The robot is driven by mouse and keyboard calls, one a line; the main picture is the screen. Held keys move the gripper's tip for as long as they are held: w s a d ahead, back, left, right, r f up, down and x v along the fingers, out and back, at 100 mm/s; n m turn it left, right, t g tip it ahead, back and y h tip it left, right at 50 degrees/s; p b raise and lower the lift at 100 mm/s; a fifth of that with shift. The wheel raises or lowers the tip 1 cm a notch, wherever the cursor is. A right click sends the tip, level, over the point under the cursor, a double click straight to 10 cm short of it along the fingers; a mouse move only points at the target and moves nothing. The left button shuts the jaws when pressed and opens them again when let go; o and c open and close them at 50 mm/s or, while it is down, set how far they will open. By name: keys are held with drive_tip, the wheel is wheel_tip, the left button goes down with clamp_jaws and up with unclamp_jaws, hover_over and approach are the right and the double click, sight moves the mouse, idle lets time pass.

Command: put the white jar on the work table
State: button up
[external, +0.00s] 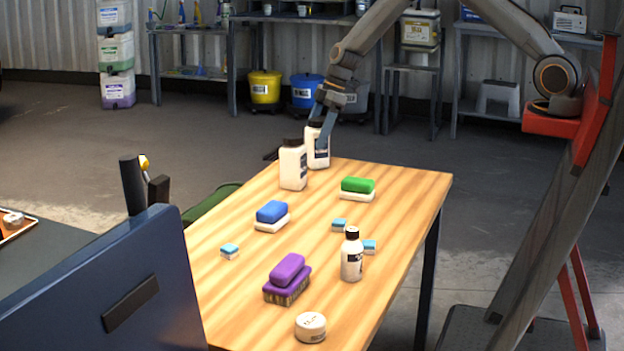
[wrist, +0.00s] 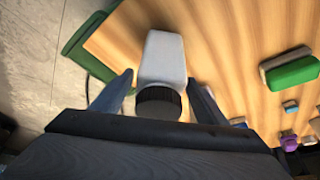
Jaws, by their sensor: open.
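A low round white jar (external: 311,327) with a white lid stands near the front edge of the wooden work table (external: 390,225). Two taller white containers with black caps stand at the table's far end: a nearer one (external: 293,167) and a farther one (external: 319,155) partly covered by my gripper. My gripper (external: 320,125) points down at the farther one. In the wrist view, my gripper (wrist: 160,78) is open, with a finger on either side of a black-capped white container (wrist: 163,57). I cannot tell whether the fingers touch it.
On the table are a green sponge (external: 358,185), a blue sponge (external: 272,212), a purple sponge (external: 288,270), a white bottle (external: 352,258) and several small blue-white blocks. A dark blue panel (external: 110,285) stands at the front left. The table's right side has clear room.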

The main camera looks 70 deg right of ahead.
sight(323, 119)
drive_tip(key=b+v, duration=0.2)
drive_tip(key=v, duration=0.7)
drive_tip(key=shift+s+r, duration=0.15)
drive_tip(key=shift+s, duration=0.15)
drive_tip(key=s+a+m+g+h, duration=0.1)
drive_tip(key=s+m, duration=0.3)
drive_tip(key=s, duration=1.3)
drive_tip(key=s+a+f+m+g+h, duration=0.1)
drive_tip(key=s+a+m, duration=0.3)
drive_tip(key=s, duration=1.3)
drive_tip(key=shift+s+m+g+h, duration=0.2)
drive_tip(key=shift+m+g+h, duration=0.1)
drive_tip(key=shift+m+h, duration=0.25)
